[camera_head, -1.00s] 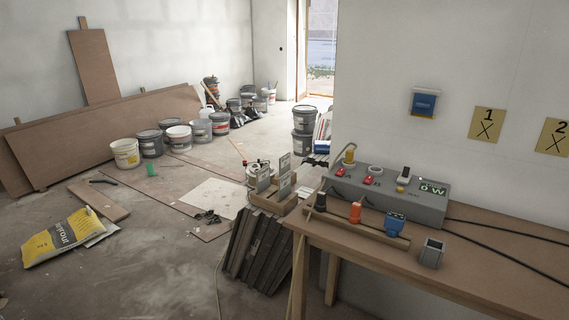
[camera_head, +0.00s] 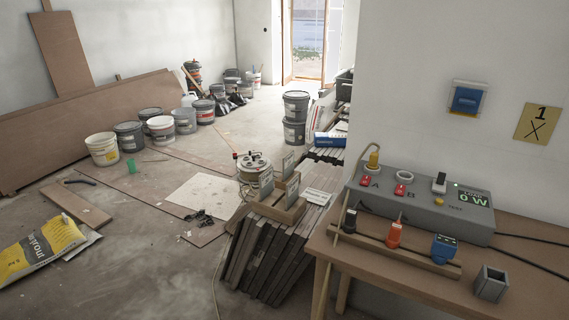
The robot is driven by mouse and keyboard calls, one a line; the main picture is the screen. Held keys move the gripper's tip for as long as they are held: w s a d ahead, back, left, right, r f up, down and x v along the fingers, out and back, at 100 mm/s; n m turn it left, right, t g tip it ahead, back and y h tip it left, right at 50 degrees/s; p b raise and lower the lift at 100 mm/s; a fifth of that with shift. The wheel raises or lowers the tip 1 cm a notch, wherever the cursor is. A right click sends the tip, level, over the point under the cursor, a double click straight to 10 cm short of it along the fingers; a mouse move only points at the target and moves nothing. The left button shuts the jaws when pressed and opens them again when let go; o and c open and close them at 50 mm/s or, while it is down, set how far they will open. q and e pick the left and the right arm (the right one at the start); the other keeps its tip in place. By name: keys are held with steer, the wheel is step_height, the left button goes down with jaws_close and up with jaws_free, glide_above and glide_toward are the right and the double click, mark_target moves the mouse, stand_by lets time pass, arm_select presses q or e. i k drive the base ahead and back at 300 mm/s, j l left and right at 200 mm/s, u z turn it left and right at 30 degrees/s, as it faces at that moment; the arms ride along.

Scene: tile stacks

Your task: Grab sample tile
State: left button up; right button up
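Thin grey sample tiles stand upright in a stepped wooden rack (camera_head: 277,212) near the middle of the camera_head view. One tile (camera_head: 289,164) stands at the back, one tile (camera_head: 266,182) at the left, and one tile (camera_head: 293,190) at the front right. The rack sits at the top of a row of dark, leaning slabs (camera_head: 262,258), left of the workbench. Neither of my grippers shows in the view.
A wooden workbench (camera_head: 385,270) at the right carries a grey test box (camera_head: 425,207) with cables and several plugs. Several buckets (camera_head: 102,149), a yellow bag (camera_head: 40,250) and boards lie left. The floor (camera_head: 150,270) before the slabs is mostly clear.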

mark_target(288, 161)
steer(key=i+j+z, duration=0.1)
steer(key=i+j, duration=0.45)
steer(key=i+j+z, duration=0.1)
steer(key=i+j, duration=1.05)
steer(key=i+j+z, duration=0.15)
steer(key=i+j, duration=0.4)
steer(key=j, duration=0.2)
